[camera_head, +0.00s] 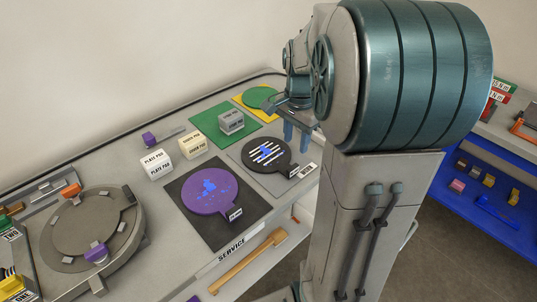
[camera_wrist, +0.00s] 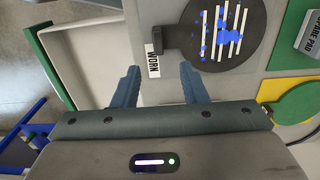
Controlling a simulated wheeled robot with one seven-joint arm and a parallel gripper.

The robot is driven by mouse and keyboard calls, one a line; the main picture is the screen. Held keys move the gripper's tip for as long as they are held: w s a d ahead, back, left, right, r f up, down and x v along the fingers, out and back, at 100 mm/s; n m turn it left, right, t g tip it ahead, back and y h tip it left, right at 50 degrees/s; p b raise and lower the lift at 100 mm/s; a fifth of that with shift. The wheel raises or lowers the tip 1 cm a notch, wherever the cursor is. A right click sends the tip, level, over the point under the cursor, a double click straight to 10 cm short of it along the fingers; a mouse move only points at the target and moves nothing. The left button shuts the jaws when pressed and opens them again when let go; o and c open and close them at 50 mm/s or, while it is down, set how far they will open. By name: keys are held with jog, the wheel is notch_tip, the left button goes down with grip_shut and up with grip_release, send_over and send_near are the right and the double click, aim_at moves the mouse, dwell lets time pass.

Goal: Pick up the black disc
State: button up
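The black disc (camera_head: 267,154) lies flat on a grey pad (camera_head: 240,152) on the cart top. It has white stripes, blue blotches and a short handle with a white tag toward the front right.
A purple disc (camera_head: 209,191) lies on a black pad left of the black disc. A green disc (camera_head: 259,97) lies on a yellow pad behind. Labelled blocks (camera_head: 231,121) stand nearby. A round fixture (camera_head: 92,229) is at left. A wooden-coloured handle (camera_head: 248,262) runs along the front.

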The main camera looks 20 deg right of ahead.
aim_at(294, 165)
notch_tip(294, 165, down, 9)
jog(key=shift+s+d+r, duration=0.1)
jog(key=shift+r, duration=0.1)
grip_shut()
